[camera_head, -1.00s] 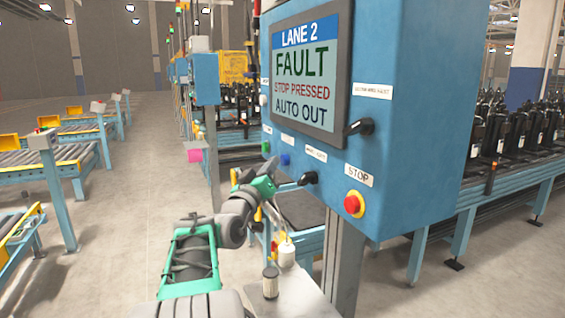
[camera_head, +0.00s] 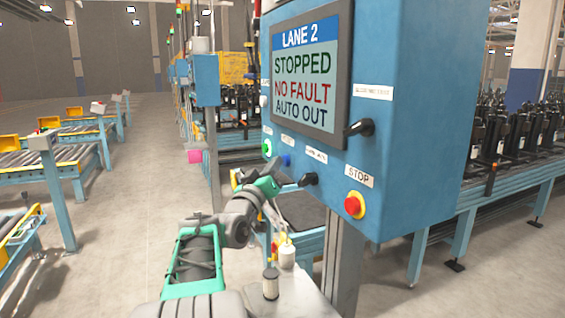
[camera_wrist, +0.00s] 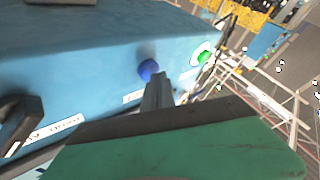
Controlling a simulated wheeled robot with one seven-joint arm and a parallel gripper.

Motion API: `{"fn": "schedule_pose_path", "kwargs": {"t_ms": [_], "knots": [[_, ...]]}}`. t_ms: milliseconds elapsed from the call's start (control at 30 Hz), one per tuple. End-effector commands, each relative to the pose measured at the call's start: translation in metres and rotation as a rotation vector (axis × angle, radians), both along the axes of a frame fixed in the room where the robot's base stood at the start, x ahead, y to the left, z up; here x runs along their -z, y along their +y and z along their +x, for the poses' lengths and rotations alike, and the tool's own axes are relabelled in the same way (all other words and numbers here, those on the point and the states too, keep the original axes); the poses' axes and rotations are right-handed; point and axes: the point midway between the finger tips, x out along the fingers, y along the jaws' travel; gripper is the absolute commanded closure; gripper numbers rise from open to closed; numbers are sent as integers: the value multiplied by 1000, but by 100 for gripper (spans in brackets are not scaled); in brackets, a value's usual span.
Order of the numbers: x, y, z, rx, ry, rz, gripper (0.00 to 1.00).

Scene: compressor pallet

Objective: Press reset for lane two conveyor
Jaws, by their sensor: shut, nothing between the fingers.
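The blue lane two control box (camera_head: 415,120) fills the right of the head view. Its screen (camera_head: 305,78) reads LANE 2, STOPPED, NO FAULT, AUTO OUT. The blue button (camera_head: 286,160) is on the box's lower front, right of the green button (camera_head: 267,147), which looks lit. In the wrist view the blue button (camera_wrist: 148,69) is just beyond my gripper's fingers (camera_wrist: 157,92), with the green button (camera_wrist: 201,56) to its right. My gripper (camera_head: 275,165) is shut and empty, its tip close to or touching the blue button; I cannot tell which.
A black selector switch (camera_head: 309,179) and a red STOP button (camera_head: 354,204) are to the right on the box. A black rotary handle (camera_head: 359,127) is above them. A small table (camera_head: 305,300) with a white bottle (camera_head: 287,253) and a canister (camera_head: 270,284) stands below.

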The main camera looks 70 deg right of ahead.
Motion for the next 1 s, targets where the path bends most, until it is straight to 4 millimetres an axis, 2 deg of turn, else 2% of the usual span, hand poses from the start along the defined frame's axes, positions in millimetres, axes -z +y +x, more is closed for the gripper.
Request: {"fn": "schedule_pose_path", "kwargs": {"t_ms": [433, 800, 1000], "knots": [[0, -1, -2, 2, 0, 0, 100], [2, 11, 12, 0, -1, 0, 100], [0, 12, 12, 0, 0, 1, 100]]}}
